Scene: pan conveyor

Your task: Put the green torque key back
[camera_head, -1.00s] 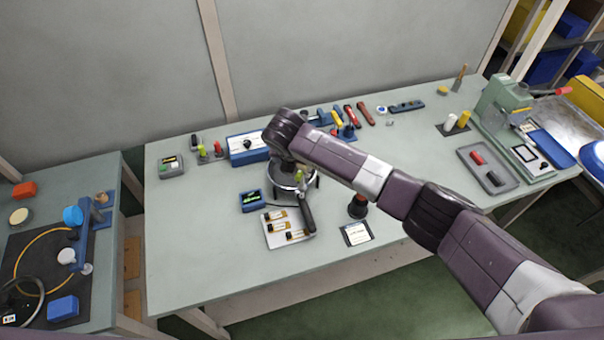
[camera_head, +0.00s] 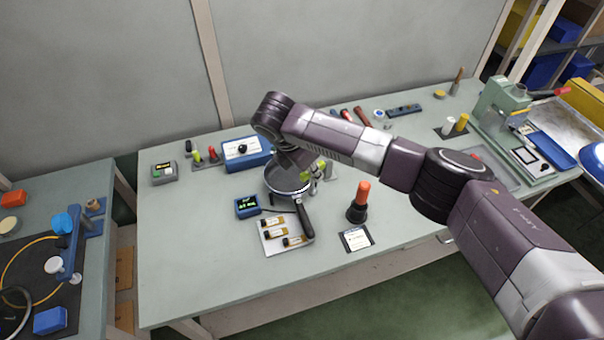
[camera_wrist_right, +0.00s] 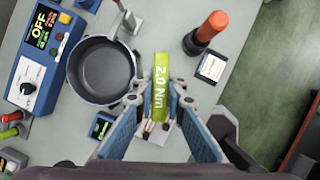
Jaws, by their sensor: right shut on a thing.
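The green torque key (camera_wrist_right: 162,82), a flat bar marked "2.0 Nm", is between the fingers of my right gripper (camera_wrist_right: 160,101) in the right wrist view. The gripper is shut on it. In the head view the green key (camera_head: 319,167) shows beside the pan's right rim, with my right gripper (camera_head: 310,164) partly hidden by its own wrist. A small rack (camera_head: 207,157) with a green and a red handle stands at the back left. My left gripper is not in view.
The pan (camera_head: 285,186) sits close by, handle toward the front. The table's front left is clear.

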